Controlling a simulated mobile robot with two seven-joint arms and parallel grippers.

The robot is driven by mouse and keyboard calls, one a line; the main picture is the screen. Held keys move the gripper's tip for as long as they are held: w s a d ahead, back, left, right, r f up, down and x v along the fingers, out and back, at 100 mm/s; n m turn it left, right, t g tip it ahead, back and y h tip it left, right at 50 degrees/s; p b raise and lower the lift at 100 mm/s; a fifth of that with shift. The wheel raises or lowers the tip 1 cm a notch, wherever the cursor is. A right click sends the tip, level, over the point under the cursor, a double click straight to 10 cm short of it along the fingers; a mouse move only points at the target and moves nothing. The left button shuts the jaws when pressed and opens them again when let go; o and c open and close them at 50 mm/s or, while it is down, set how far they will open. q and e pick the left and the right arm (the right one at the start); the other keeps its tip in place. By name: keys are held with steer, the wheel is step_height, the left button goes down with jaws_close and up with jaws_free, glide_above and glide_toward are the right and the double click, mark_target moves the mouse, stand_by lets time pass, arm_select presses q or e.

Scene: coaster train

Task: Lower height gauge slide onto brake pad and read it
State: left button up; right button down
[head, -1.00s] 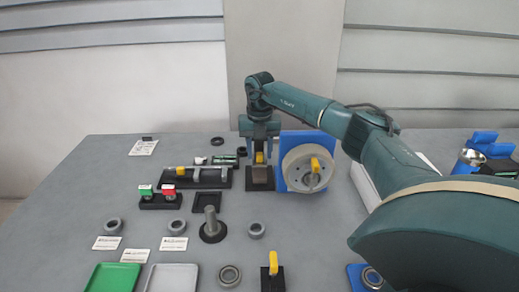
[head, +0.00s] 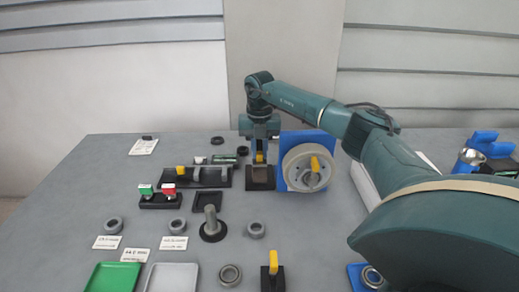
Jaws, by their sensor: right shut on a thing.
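My right gripper (head: 260,145) points down at the back of the table, reached by the teal arm from the right. It is shut on a small yellow part (head: 260,157), which I take to be the height gauge slide. Below it is a dark block with a brownish top (head: 260,177), perhaps the brake pad on its base. The gauge's reading is too small to make out, and the gripper hides part of the gauge. My left gripper is not in view.
A blue plate with a grey wheel (head: 296,168) and yellow handle stands just right of the gripper. A black fixture with a cylinder (head: 212,176) lies to its left. Green (head: 113,278) and grey (head: 172,279) trays, rings and a yellow-handled stand (head: 273,268) are in front.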

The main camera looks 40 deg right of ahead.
steer(key=shift+f+p, duration=0.3)
steer(key=shift+p, duration=0.05)
steer(key=c, duration=1.3)
jaws_free()
step_height(320, 180, up, 13)
steer(key=shift+r+b, duration=0.1)
steer(key=shift+b, duration=0.5)
